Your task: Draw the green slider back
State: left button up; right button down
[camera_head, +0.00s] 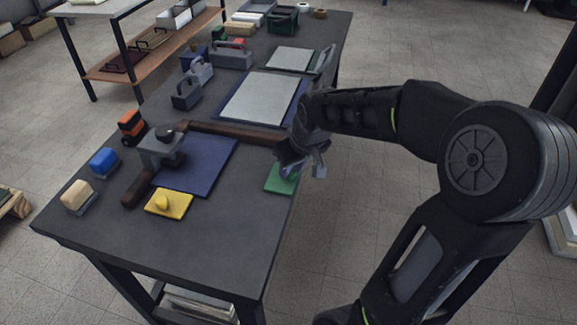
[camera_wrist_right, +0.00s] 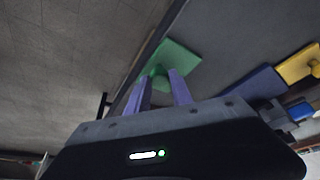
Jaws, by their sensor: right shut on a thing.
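The green slider (camera_head: 277,183) is a flat green plate at the right edge of the dark table. In the right wrist view the green plate (camera_wrist_right: 178,56) lies flat ahead of the fingers, with a small green knob (camera_wrist_right: 158,73) standing on it. My right gripper (camera_head: 291,170) is over the plate in the head view. In the wrist view its two purple fingers (camera_wrist_right: 159,82) sit either side of the knob, shut on it. The knob is mostly hidden by the gripper in the head view. My left gripper is not in view.
A blue panel (camera_head: 205,167) lies left of the green slider, with a brown bar (camera_head: 235,134) behind it. A yellow plate with a knob (camera_head: 176,208) lies at the front. A grey block (camera_head: 158,151) stands at the panel's left. The table's front (camera_head: 215,254) is clear.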

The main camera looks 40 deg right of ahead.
jog(key=c, duration=1.2)
grip_release()
jog(key=shift+s+d, duration=0.2)
jog(key=shift+s, duration=0.05)
jog(key=shift+o, duration=0.2)
jog(key=v, duration=0.7)
jog(key=shift+r, duration=0.4)
jog(key=shift+s, duration=0.15)
